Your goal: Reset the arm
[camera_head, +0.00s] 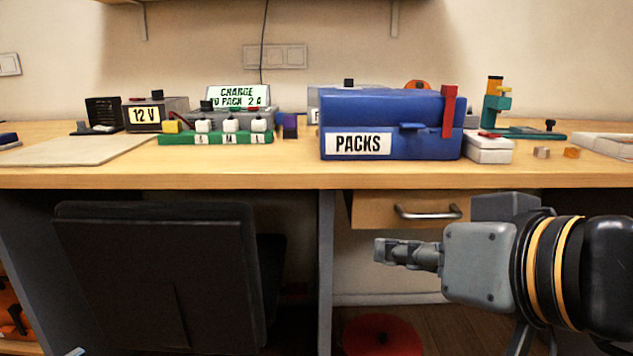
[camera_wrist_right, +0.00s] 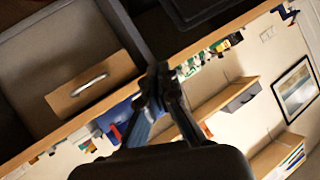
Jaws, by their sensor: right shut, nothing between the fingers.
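My right arm comes in from the right in the head view, below the level of the tabletop. Its gripper (camera_head: 384,250) points left, in front of the drawer (camera_head: 375,212) and apart from it. It is shut and empty. In the right wrist view the gripper (camera_wrist_right: 155,75) also shows with its fingers together and nothing between them. The workbench (camera_head: 290,178) stands behind it. My left gripper is not in view.
On the bench are a blue PACKS box (camera_head: 440,130), a 12 V unit (camera_head: 172,108), a green strip with white blocks (camera_head: 215,138) and a pale mat (camera_head: 80,151). A dark chair back (camera_head: 160,270) stands in front at left. A red disc (camera_head: 383,335) lies on the floor.

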